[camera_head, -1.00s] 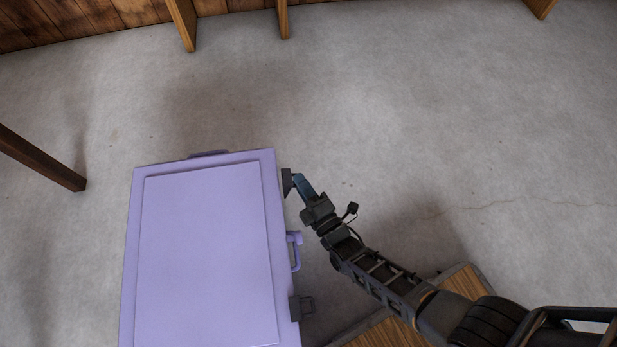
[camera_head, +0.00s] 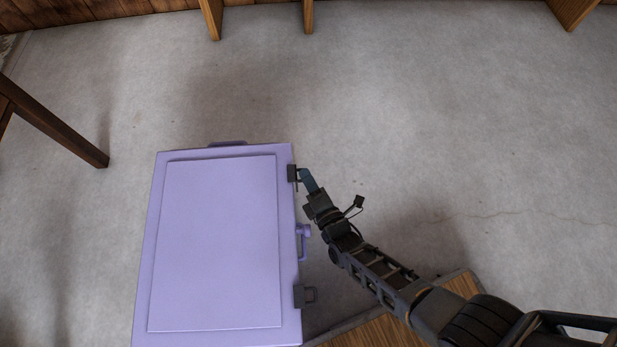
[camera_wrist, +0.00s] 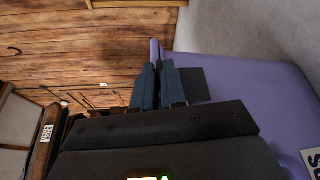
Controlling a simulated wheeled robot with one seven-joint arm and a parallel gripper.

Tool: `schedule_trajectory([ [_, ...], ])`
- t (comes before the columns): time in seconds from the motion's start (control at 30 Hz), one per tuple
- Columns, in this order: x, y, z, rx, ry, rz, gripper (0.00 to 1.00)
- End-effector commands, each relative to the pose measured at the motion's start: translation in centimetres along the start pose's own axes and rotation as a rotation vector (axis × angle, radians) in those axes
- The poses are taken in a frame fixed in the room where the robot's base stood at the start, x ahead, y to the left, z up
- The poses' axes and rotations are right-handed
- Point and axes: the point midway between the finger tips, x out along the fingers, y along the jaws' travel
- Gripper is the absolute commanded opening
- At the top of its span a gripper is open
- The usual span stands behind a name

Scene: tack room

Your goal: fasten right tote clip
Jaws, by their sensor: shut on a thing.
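The lavender tote (camera_head: 215,240) stands with its lid down on the left of the head view. The right tote clip (camera_head: 292,173), small and dark, is at the far end of its right-hand edge. In the wrist view this clip seems to be the dark plate (camera_wrist: 193,85) beside the fingers. My gripper (camera_head: 302,176) is shut on the clip, its blue fingers (camera_wrist: 160,85) close together at the tote's side. The finger contact is partly hidden. The clip's dark body lies against the lid edge.
A lavender handle (camera_head: 303,240) juts out between the clips. A wooden surface (camera_head: 385,333) lies below my arm. The grey floor to the right is clear.

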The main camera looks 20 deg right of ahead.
Motion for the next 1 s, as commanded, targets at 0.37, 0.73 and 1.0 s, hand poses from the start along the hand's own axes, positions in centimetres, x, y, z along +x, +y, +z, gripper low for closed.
schedule_trajectory([
  [0.37, 0.0, -0.1, 0.0, 0.000, 0.001, -0.003, 0.20],
  [0.73, -4.2, 0.1, 0.1, 0.000, 0.001, -0.005, 0.20],
  [1.0, -7.4, -0.1, 0.0, -0.001, 0.002, -0.004, 0.20],
])
